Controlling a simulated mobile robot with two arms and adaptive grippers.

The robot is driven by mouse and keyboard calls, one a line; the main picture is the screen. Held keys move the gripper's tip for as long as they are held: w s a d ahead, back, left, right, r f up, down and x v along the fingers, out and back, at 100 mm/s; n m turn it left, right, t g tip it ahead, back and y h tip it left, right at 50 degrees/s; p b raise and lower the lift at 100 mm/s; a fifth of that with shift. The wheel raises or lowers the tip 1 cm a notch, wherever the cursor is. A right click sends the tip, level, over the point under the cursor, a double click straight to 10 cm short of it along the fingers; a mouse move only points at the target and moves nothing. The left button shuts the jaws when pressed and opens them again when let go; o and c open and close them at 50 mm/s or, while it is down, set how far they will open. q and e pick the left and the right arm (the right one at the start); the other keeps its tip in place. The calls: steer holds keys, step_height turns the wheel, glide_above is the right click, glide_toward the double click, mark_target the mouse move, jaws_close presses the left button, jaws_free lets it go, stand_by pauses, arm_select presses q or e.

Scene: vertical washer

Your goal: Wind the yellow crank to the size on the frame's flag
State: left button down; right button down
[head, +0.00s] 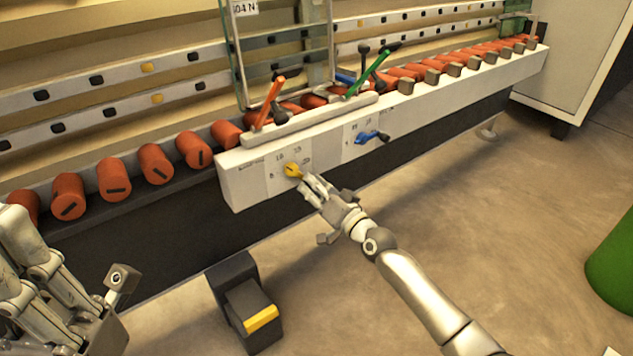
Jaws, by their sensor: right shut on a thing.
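The yellow crank (293,170) sits on a white dial plate with small printed numbers, on the front of the washer's white panel (238,182). My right gripper (307,181) is at the crank and shut on it, its fingers at the crank's lower right. The flag (243,7) is a white label at the top of the glass frame (236,55); it seems to read "04 N", and its left part may be cut off. The dial's numbers are too small to read surely. My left gripper (112,290) is at the lower left; its fingers are not clear.
A blue crank (368,137) sits on a second dial to the right. An orange lever (270,101) and a green lever (368,75) rise above the panel. A black pedal box with a yellow edge (261,319) stands on the floor. A green bin (615,255) is at the right.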

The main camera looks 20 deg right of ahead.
steer(key=shift+s+a+f+m, duration=0.1)
steer(key=shift+a+f+m, duration=0.1)
steer(key=shift+m, duration=0.5)
steer(key=c, duration=1.3)
jaws_free()
steer(key=shift+o, duration=0.2)
steer(key=v, duration=1.2)
